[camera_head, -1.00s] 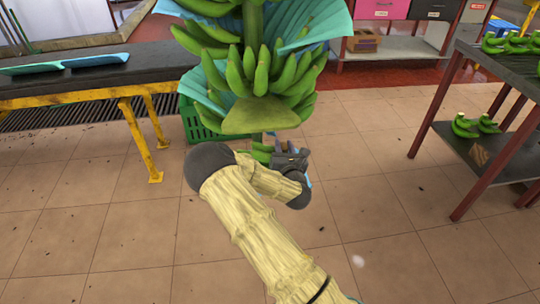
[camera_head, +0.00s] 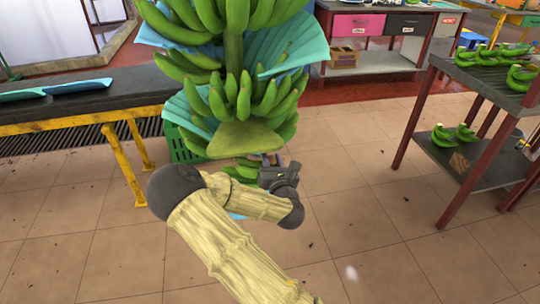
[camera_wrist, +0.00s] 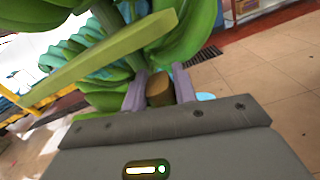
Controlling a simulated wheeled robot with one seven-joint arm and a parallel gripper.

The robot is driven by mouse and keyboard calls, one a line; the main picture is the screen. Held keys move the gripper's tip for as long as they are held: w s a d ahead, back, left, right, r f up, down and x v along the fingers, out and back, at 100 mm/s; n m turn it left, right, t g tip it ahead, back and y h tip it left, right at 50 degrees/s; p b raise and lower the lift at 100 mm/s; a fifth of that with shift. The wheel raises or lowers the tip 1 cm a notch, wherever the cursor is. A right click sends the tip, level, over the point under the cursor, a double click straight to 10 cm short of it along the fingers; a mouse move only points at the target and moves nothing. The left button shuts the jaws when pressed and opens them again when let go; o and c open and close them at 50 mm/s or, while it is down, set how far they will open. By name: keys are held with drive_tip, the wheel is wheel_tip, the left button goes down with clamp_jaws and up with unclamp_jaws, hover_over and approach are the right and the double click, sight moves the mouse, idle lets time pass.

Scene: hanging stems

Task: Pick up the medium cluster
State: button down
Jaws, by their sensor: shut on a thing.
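My gripper (camera_head: 268,163) is just below the hanging banana bunch (camera_head: 236,95), at its lower right. In the wrist view its two fingers (camera_wrist: 159,90) are closed on a brown stem stub (camera_wrist: 160,90). Green bananas (camera_head: 244,172) show low beside my gripper, partly hidden by my arm. They look like the cluster at the stub, but the join is hidden. A flat olive-green piece (camera_head: 244,140) hangs just above my gripper and crosses the wrist view (camera_wrist: 100,62). The bunch hangs on a thick green stem (camera_head: 233,50) with blue sheets (camera_head: 300,50) between its tiers.
A dark bench (camera_head: 80,98) with yellow legs stands at left. A green crate (camera_head: 183,148) is behind the bunch. A dark two-level rack (camera_head: 470,162) at right bears several banana clusters (camera_head: 492,55). Drawers (camera_head: 358,25) stand at the back. The tiled floor at right centre is clear.

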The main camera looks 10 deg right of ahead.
drive_tip(key=s, duration=0.7)
drive_tip(key=shift+s+r, duration=0.1)
drive_tip(key=shift+s, duration=0.1)
drive_tip(key=s+p, duration=0.8)
drive_tip(key=p, duration=0.6)
drive_tip(key=shift+r+p, duration=0.1)
drive_tip(key=shift+p, duration=0.5)
drive_tip(key=w+p, duration=0.1)
drive_tip(key=p, duration=0.1)
drive_tip(key=w+f+p, duration=0.1)
drive_tip(key=p, duration=0.2)
drive_tip(key=w+p, duration=0.1)
drive_tip(key=p, duration=0.2)
drive_tip(key=shift+w+d+f, duration=0.1)
drive_tip(key=shift+w+f, duration=0.05)
drive_tip(key=shift+f, duration=0.1)
